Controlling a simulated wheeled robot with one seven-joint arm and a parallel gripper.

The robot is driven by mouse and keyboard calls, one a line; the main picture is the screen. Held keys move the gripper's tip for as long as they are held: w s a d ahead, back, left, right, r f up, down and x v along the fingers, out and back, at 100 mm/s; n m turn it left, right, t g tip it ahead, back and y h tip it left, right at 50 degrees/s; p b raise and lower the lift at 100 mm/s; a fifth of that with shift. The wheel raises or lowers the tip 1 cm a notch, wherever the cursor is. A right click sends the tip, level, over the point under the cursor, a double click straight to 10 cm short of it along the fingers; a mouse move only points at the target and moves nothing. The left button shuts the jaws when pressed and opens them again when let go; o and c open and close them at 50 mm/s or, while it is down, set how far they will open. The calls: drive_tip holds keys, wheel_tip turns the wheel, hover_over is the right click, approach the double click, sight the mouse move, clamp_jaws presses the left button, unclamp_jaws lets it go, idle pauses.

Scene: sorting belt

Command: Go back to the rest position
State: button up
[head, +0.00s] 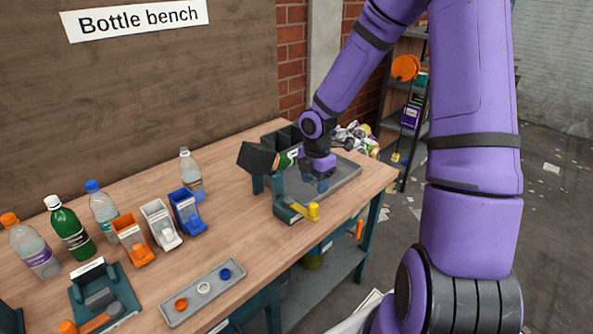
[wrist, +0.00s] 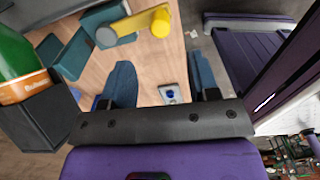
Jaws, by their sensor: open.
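My gripper (head: 318,180) is at the far right end of the wooden bench, above or beside the grey tray, with the arm reaching down from the upper right. In the wrist view my gripper (wrist: 163,80) has its two blue fingers spread apart with nothing between them. Left of the fingers, a green bottle (wrist: 14,58) with an orange and white label sits in a black holder (wrist: 45,125). In the head view the dark holder (head: 258,160) stands just left of my gripper, with only a little green of the bottle showing.
A fixture with a yellow-ended lever (head: 313,211) stands close to my gripper. The grey tray (head: 345,184) lies behind it. Bottles, including a green one (head: 70,228), and orange, white and blue bins (head: 187,212) stand on the left. A cap tray (head: 202,291) lies at the front.

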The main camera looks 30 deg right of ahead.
drive_tip(key=s+a+r+m+t+h, duration=0.15)
drive_tip(key=s+r+m, duration=0.3)
drive_tip(key=r, duration=0.45)
drive_tip(key=s+a+r+m+h, duration=0.1)
drive_tip(key=s+a+r+m, duration=0.15)
drive_tip(key=r+m, duration=0.45)
drive_tip(key=s+a+r+m+t+y, duration=0.1)
drive_tip(key=s+a+r+m+t, duration=0.1)
drive_tip(key=s+r+m, duration=0.2)
drive_tip(key=s+a+r+m+t+y, duration=0.1)
drive_tip(key=s+r+m, duration=0.3)
drive_tip(key=s+r, duration=0.5)
drive_tip(key=s+a, duration=0.1)
drive_tip(key=s, duration=0.2)
drive_tip(key=shift+s+a+r+t, duration=0.3)
drive_tip(key=shift+s+t, duration=0.05)
drive_tip(key=shift+s, duration=0.05)
drive_tip(key=shift+w+y, duration=0.1)
drive_tip(key=shift+y, duration=0.15)
idle(0.6)
